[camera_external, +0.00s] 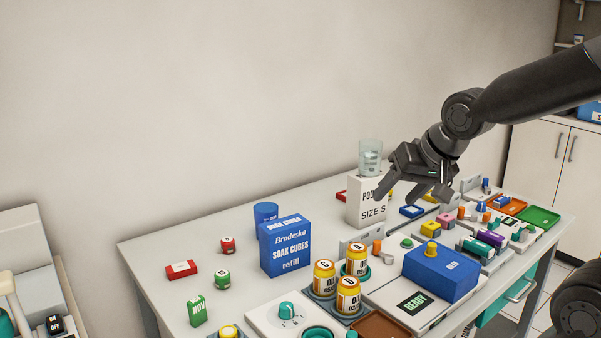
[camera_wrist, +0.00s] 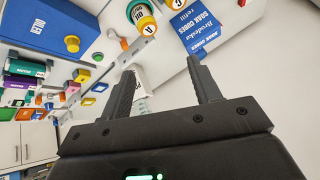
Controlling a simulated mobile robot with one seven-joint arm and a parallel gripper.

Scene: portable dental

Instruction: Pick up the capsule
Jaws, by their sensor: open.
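No object here is clearly marked as the capsule, so I cannot tell for sure which one it is. A small purple rounded piece (camera_external: 491,238) lies among teal holders on the right of the table, and a purple piece also shows at the left of the wrist view (camera_wrist: 18,81). My gripper (camera_external: 410,194) hangs above the table beside the white SIZE S box (camera_external: 367,206), with its fingers apart and nothing seen between them. In the wrist view the two fingers (camera_wrist: 160,68) stand apart over a pale surface.
A blue box with a yellow knob (camera_external: 441,272), several yellow jars (camera_external: 324,279) and a blue Soak Cubes box (camera_external: 285,246) crowd the front middle.

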